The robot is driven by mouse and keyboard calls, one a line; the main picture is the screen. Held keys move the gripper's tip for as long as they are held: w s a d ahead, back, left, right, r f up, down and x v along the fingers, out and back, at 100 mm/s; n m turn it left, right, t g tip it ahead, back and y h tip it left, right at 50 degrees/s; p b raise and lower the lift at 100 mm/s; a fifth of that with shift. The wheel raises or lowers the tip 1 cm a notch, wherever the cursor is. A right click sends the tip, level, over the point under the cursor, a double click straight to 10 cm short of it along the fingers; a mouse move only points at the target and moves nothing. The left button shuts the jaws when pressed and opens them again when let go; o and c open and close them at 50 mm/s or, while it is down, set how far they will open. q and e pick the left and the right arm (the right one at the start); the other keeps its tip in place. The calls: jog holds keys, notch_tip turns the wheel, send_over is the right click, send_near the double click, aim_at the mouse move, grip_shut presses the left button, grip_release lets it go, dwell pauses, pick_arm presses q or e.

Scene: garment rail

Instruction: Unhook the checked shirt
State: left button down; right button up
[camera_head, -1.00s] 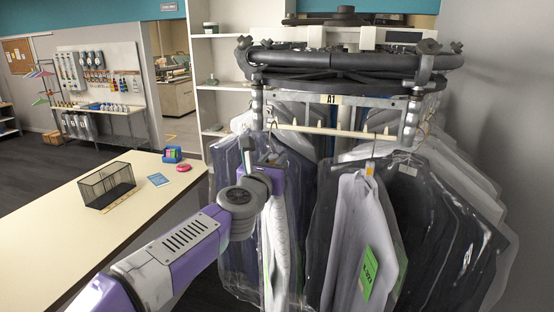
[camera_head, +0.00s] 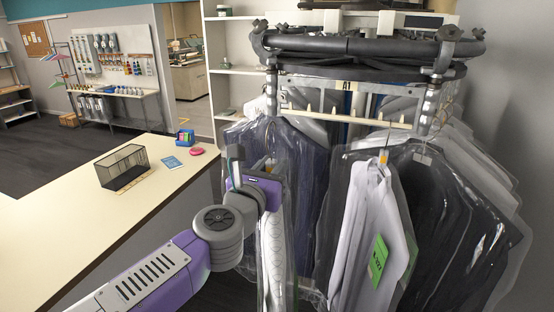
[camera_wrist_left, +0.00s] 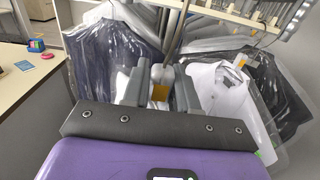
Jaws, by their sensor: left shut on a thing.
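The checked shirt (camera_head: 272,245) hangs in clear plastic below my left gripper in the head view, a narrow pale garment seen almost edge-on. My left gripper (camera_head: 250,165) is shut at the top of it, by an orange tag. In the left wrist view the fingers (camera_wrist_left: 160,88) close around a pale hanger neck with the orange tag (camera_wrist_left: 159,92). The gripper is below and in front of the rail (camera_head: 345,118). My right gripper is not in view.
A white shirt with a green tag (camera_head: 378,258) hangs close on the right, with a dark garment (camera_head: 440,235) beyond it. Another dark bagged garment (camera_head: 303,180) hangs just behind. A counter (camera_head: 60,230) with a mesh basket (camera_head: 123,167) stands at left.

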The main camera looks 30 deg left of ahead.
pick_arm(q)
jog(key=p+v, duration=0.2)
jog(key=v, duration=0.3)
jog(key=shift+s+d+r, duration=0.1)
jog(key=shift+s+r, duration=0.05)
jog(key=shift+s, duration=0.2)
jog(key=shift+s+d, duration=0.15)
jog(key=shift+s, duration=0.45)
